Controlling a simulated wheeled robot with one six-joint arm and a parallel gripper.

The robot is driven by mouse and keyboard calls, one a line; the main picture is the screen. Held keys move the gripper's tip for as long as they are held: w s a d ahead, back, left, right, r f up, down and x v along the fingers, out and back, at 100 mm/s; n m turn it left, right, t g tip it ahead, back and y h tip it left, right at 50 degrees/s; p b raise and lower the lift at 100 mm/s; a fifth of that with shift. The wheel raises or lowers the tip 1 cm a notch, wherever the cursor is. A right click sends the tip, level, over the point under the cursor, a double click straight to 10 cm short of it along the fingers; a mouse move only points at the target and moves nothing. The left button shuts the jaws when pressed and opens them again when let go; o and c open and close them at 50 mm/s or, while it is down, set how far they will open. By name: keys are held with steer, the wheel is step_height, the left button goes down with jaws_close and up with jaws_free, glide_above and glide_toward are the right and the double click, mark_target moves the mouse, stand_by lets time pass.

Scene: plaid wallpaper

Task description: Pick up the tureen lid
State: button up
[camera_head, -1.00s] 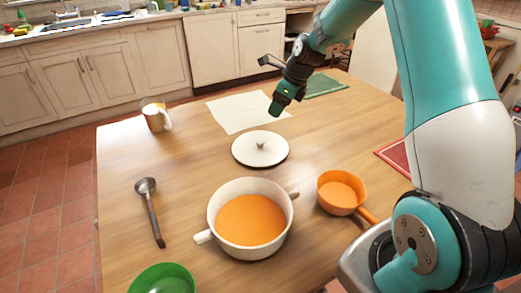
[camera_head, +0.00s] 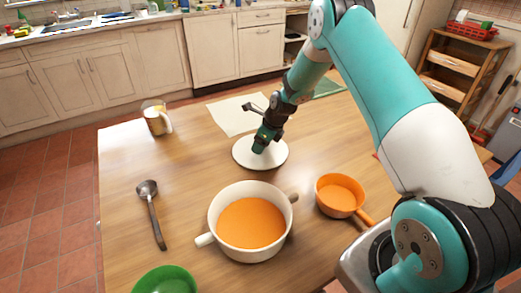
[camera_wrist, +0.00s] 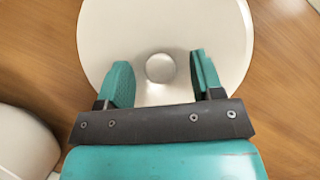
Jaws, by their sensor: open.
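The tureen lid (camera_head: 243,155) is a round white disc lying flat on the wooden table, behind the tureen. Its small knob (camera_wrist: 160,68) shows in the wrist view between my two teal fingers; in the head view my gripper hides it. My gripper (camera_head: 259,149) is open and over the middle of the lid. In the wrist view my gripper (camera_wrist: 160,82) has a finger on each side of the knob, with gaps to both. The white tureen (camera_head: 216,222) has two side handles and holds orange soup.
An orange saucepan (camera_head: 325,202) stands right of the tureen. A ladle (camera_head: 152,213) lies to the left, and a green bowl (camera_head: 165,281) is at the near edge. A mug (camera_head: 156,121) and a pale sheet (camera_head: 229,117) are farther back. The table left of the lid is clear.

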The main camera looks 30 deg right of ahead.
steer(key=shift+f, duration=0.15)
steer(key=c, duration=1)
steer(key=shift+w, duration=0.1)
steer(key=shift+c, duration=0.6)
